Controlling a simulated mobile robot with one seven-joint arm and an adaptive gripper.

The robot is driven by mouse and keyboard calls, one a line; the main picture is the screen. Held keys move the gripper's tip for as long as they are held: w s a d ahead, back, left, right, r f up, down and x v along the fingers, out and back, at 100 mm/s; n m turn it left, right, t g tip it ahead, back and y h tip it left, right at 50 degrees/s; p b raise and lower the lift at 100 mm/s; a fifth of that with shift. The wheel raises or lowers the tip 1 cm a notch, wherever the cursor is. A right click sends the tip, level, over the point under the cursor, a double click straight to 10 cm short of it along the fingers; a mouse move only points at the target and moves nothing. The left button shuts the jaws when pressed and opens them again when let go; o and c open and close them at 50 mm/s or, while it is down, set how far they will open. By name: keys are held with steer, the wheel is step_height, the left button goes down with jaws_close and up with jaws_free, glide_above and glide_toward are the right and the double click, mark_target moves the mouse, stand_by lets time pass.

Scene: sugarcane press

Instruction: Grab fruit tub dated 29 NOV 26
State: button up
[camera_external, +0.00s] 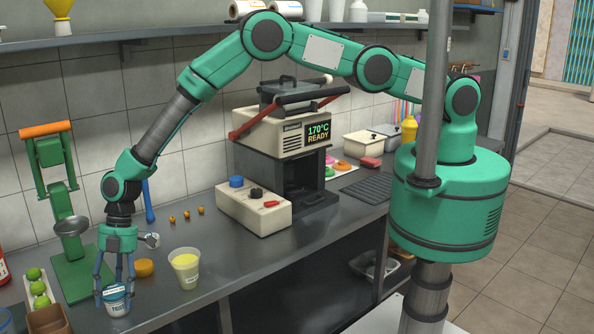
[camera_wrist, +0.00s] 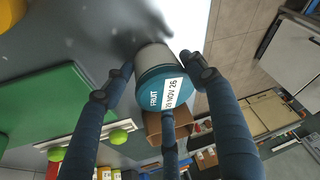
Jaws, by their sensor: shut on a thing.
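The fruit tub (camera_wrist: 160,72) is a small round tub with a teal lid. In the external view the fruit tub (camera_external: 117,302) is at the front left of the counter. My gripper (camera_external: 114,290) is shut on the tub from above, with its fingers around the tub's sides. In the wrist view the fingers of my gripper (camera_wrist: 158,88) reach to the lid on several sides. I cannot tell whether the tub's base touches the counter.
A yellow-filled cup (camera_external: 186,272) stands right of the tub, with an orange-yellow piece (camera_external: 145,267) between. A green press (camera_external: 60,200) stands behind. A tray of green limes (camera_external: 38,288) and a brown box (camera_external: 52,320) are left. The counter's front edge is close.

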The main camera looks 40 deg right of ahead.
mark_target(114, 289)
steer(key=shift+r+b, duration=0.5)
steer(key=shift+r, duration=4.45)
